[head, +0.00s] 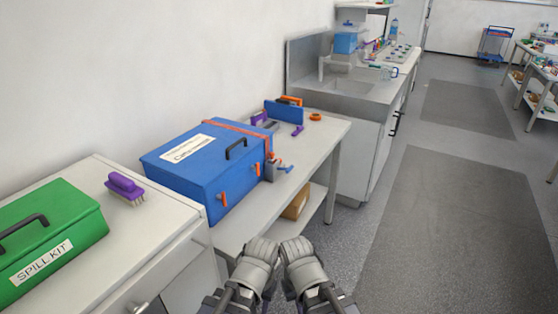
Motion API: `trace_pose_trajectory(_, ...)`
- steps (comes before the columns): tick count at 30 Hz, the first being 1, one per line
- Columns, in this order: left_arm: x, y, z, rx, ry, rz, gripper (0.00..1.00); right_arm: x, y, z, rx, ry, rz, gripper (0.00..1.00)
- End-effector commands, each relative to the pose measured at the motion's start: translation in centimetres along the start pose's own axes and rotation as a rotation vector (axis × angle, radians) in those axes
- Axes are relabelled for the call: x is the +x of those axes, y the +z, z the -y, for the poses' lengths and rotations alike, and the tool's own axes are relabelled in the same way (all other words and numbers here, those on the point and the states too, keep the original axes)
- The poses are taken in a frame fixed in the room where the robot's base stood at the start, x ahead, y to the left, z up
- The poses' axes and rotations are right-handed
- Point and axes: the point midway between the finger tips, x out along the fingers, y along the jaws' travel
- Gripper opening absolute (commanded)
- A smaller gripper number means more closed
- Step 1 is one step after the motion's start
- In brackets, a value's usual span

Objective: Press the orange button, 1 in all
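No orange button can be made out for certain. A large blue box (205,185) with a black handle, a white label and orange latches (224,199) on its front stands on the white bench. Small orange items show behind it, including a round orange piece (316,117) lying flat near the bench's far end and an orange item (290,101) by a blue panel (284,112). My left gripper (262,248) and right gripper (294,248) are close together at the bottom centre, in front of the bench and apart from these things. Their fingers cannot be told clearly.
A green spill kit (45,240) and a purple brush (125,187) are on the near left cabinet. A sink counter (380,70) stands beyond the bench, with a cardboard box (295,204) on the bench's lower shelf. The floor with dark mats (455,240) is clear to the right.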

Motion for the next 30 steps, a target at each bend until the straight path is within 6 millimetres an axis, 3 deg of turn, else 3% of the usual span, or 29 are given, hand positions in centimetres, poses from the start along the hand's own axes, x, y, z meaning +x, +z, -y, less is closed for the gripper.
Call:
trace_pose_trajectory(12, -0.1, 0.0, 0.0, 0.0, 0.0, 0.0, 0.45, -0.1, 0.0, 0.0, 0.0, 0.0, 0.0, 0.0)
trace_pose_trajectory(16, -0.9, 0.1, 0.1, 0.0, 0.0, 0.0, 0.45, -0.9, 0.1, -0.1, 0.0, 0.0, 0.0, 0.0)
trace_pose_trajectory(20, -3.1, 0.2, 0.3, 0.0, 0.0, 0.0, 0.45, -3.1, 0.2, -0.3, 0.0, 0.0, 0.0, 0.0)
trace_pose_trajectory(30, -11.3, 0.7, 1.1, -0.001, 0.0, 0.0, 0.45, -11.3, 0.7, -1.1, 0.001, 0.0, 0.0, 0.0)
